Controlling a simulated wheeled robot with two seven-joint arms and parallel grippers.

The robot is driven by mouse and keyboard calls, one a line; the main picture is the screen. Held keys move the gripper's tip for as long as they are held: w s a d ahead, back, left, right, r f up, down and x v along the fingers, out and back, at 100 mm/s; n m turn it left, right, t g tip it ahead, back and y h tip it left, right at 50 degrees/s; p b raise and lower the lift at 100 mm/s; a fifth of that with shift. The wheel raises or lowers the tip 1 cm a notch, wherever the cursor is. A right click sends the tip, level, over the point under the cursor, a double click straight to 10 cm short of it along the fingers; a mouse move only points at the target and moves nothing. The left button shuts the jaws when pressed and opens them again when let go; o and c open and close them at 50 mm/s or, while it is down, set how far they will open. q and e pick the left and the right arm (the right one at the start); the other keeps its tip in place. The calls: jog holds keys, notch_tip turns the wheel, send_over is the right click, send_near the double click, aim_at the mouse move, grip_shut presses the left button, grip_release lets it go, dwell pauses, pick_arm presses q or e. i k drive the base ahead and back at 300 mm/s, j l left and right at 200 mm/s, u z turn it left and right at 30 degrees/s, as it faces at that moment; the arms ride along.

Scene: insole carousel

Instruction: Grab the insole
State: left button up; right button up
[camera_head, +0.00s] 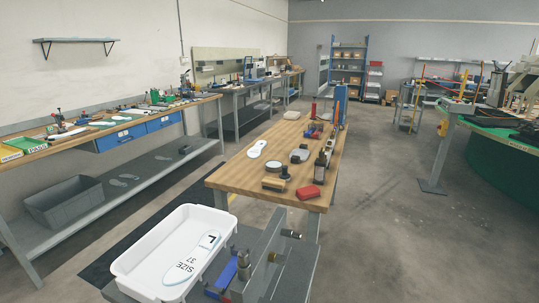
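A pale insole (193,257) marked "L" and "SIZE 37" lies flat in a white tray (121,266) at the bottom of the head view. A smaller white insole-shaped piece (257,149) lies on the wooden table (230,178) beyond the tray. Neither of my grippers shows in this view. Nothing is seen touching the insole in the tray.
A metal vise-like fixture (262,262) stands right of the tray. A red block (310,192) and several dark round items lie on the wooden table. A long workbench (60,145) runs along the left wall.

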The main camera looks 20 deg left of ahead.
aim_at(255, 152)
jog(key=j+u, duration=0.1)
jog(key=u, duration=0.85)
jog(key=i+j+u, duration=0.15)
jog(key=j+u, duration=0.15)
jog(key=j, duration=0.2)
jog(key=i+j+u, duration=0.3)
jog(key=j, duration=0.2)
jog(key=i+j+u, duration=0.65)
jog(key=j, duration=0.15)
jog(key=i+j+z, duration=0.2)
jog(key=i, duration=0.35)
jog(key=i+j+z, duration=0.15)
jog(key=i+j, duration=0.2)
jog(key=i, duration=0.15)
jog(key=i+l+z, duration=0.25)
jog(key=z, duration=0.2)
jog(key=i+l+z, duration=0.1)
jog(key=i+z, duration=0.5)
jog(key=z, duration=0.25)
jog(key=i+z, duration=0.45)
jog(key=i+j+z, duration=0.15)
jog(key=z, duration=0.3)
